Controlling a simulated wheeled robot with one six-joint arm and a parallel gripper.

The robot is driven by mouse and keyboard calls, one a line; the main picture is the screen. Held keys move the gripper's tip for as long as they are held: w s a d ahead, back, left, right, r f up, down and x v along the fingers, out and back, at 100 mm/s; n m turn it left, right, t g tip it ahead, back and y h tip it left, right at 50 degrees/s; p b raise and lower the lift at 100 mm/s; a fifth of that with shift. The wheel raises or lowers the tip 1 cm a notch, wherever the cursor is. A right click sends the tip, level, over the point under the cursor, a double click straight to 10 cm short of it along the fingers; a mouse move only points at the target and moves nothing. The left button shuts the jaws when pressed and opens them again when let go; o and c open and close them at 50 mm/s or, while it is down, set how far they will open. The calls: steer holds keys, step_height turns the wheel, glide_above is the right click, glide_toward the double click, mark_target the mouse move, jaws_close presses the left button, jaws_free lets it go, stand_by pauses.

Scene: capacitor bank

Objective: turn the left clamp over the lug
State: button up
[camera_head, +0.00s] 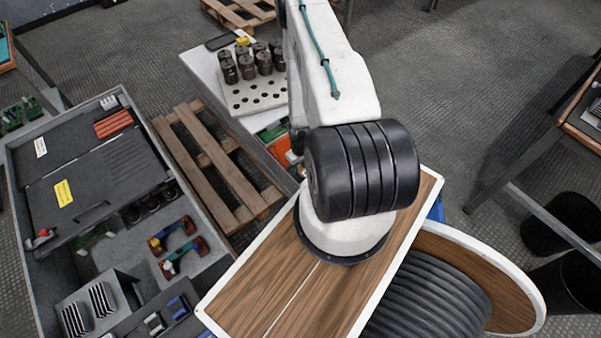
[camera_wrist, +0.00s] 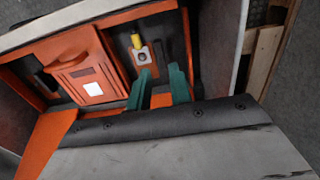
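In the wrist view, a metal lug (camera_wrist: 143,57) with a hole and a yellow sleeve (camera_wrist: 136,41) sits against a dark panel inside an orange-framed bay. My gripper (camera_wrist: 161,70) shows as two green fingers, apart, with a gap between them. The left fingertip is just below the lug in the picture; I cannot tell whether it touches. An orange patch shows between the fingers, and I cannot tell if they touch it. I cannot clearly make out the left clamp. In the head view, my arm hides the gripper and the lug.
An orange block (camera_wrist: 87,75) with a white label fills the bay's left side. A dark bolted strip (camera_wrist: 165,122) crosses the foreground. In the head view, a grey bench (camera_head: 210,62) holds a perforated tray (camera_head: 247,96) with dark cylinders. A wooden pallet (camera_head: 218,165) and tool case (camera_head: 95,150) lie left.

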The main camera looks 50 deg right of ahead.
mark_target(300, 175)
step_height(300, 175, down, 6)
steer(key=shift+r, duration=0.1)
jaws_close()
steer(key=shift+d, duration=0.1)
